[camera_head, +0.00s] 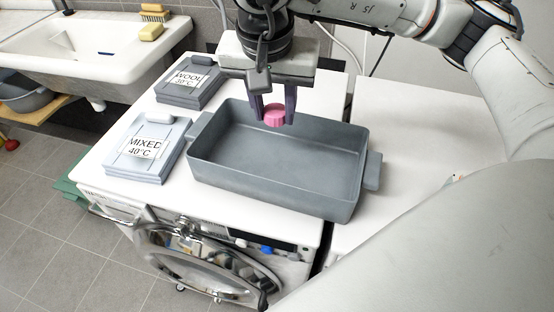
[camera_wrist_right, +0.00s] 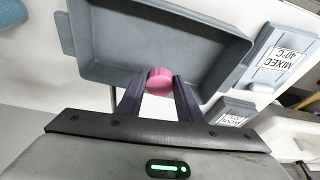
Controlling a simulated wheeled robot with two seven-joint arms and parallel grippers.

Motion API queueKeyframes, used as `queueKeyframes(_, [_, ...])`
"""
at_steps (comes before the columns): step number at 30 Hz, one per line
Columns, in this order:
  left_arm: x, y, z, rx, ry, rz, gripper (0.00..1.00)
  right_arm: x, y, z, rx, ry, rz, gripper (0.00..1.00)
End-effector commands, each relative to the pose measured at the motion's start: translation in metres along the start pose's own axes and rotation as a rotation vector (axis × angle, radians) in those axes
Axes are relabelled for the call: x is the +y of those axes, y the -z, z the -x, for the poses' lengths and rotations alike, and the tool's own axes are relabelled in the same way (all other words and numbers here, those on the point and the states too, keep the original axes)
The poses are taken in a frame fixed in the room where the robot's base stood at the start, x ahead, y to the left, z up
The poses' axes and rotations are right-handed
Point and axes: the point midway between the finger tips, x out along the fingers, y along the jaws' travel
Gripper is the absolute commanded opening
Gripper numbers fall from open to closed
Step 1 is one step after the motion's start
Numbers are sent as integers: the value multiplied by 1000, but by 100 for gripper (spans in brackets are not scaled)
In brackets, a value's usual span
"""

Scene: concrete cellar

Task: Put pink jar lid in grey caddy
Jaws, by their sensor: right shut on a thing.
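The pink jar lid (camera_head: 274,117) is held between the fingers of my right gripper (camera_head: 274,112). The gripper is shut on it, over the far side of the grey caddy (camera_head: 357,200). The caddy is an empty, open rectangular tub with a handle at each end, standing on the white machine top. In the right wrist view the lid (camera_wrist_right: 160,81) sits between the fingertips (camera_wrist_right: 160,92), with the caddy (camera_wrist_right: 200,80) beyond it. The lid appears to be above the caddy floor; its exact height is hard to tell. My left gripper is not in view.
Left of the caddy lie two grey boxes, one labelled MIXED 40°C (camera_head: 146,150) and one WOOL 30°C (camera_head: 190,82). A white sink (camera_head: 90,50) with sponges (camera_head: 152,22) is at the back left. The white top right of the caddy (camera_head: 430,130) is partly clear.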

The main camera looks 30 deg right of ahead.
Motion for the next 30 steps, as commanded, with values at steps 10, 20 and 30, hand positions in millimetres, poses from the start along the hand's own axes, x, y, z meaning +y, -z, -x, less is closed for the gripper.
queueKeyframes(10, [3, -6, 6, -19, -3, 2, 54, 9, -4, -50, 1, -51, -128, 6])
queueKeyframes(20, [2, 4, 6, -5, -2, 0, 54, 9, -14, -83, 2, -47, -127, 6])
queueKeyframes(30, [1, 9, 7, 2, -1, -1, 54, 8, -22, -110, 4, -44, -127, 6])
